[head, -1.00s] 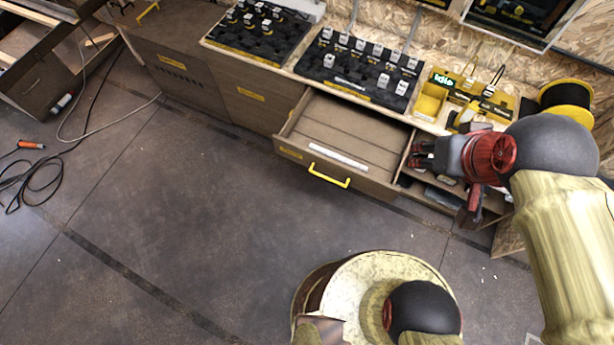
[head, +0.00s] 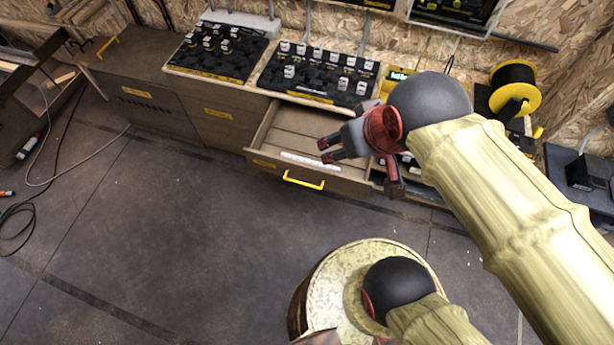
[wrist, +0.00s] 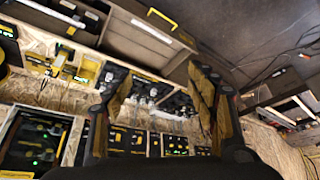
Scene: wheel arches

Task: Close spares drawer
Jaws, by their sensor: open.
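The spares drawer (head: 270,165) stands pulled out from the bench front. It has a yellow bar handle (head: 304,181) and a pale strip (head: 310,161) lies inside it. My gripper (head: 324,151) appears over the right part of the drawer in the head view, its fingers apart and empty. I cannot tell its height above the drawer. In the wrist view the drawer (wrist: 140,33) and its yellow handle (wrist: 162,19) show at the top, beyond my open gripper fingers (wrist: 165,95).
Two black trays of small parts (head: 222,48) (head: 318,77) lie on the bench top. A yellow cable reel (head: 515,88) stands at the right. Closed cabinet fronts with yellow labels (head: 218,113) flank the drawer on the left. The floor (head: 190,230) before the drawer is clear.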

